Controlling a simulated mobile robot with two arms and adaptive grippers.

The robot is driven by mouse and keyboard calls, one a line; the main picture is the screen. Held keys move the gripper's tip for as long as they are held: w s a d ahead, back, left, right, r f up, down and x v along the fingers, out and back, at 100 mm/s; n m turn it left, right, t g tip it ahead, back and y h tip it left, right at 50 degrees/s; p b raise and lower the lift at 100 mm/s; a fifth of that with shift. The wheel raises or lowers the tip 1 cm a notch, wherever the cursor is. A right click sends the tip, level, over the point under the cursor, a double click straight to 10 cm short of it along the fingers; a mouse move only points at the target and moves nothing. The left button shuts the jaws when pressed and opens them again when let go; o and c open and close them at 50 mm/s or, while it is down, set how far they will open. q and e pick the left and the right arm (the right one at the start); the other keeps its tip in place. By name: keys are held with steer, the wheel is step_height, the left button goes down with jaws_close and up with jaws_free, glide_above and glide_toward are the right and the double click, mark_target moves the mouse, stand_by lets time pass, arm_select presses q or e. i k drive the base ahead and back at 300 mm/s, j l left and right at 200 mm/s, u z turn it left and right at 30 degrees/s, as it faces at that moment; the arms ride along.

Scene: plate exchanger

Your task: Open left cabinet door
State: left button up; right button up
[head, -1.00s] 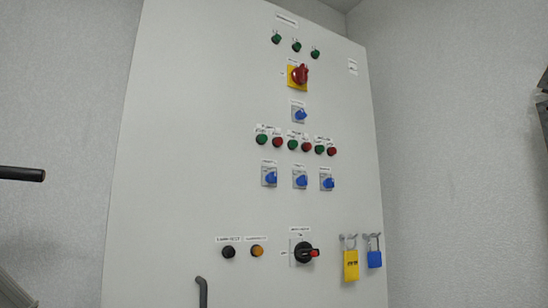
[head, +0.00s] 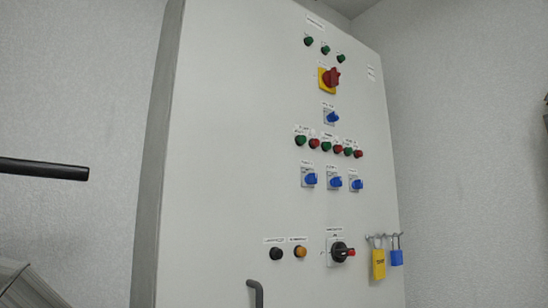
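A tall light grey control cabinet (head: 215,160) fills the middle of the head view, seen at an angle with its left side face (head: 152,190) showing. Its broad front panel looks closed. A dark curved handle (head: 257,292) stands out from the front low down and is cut off by the bottom edge of the picture. I cannot tell whether this panel is the left door. Neither of my grippers shows.
A dark bar (head: 45,169) juts in from the left. A grey ribbed object (head: 28,287) sits lower left.

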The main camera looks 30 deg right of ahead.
mark_target(248, 82)
steer(key=j+z, duration=0.2)
steer(key=z, duration=0.15)
steer(key=i+j+z, duration=0.1)
steer(key=j+z, duration=0.4)
steer(key=z, duration=0.25)
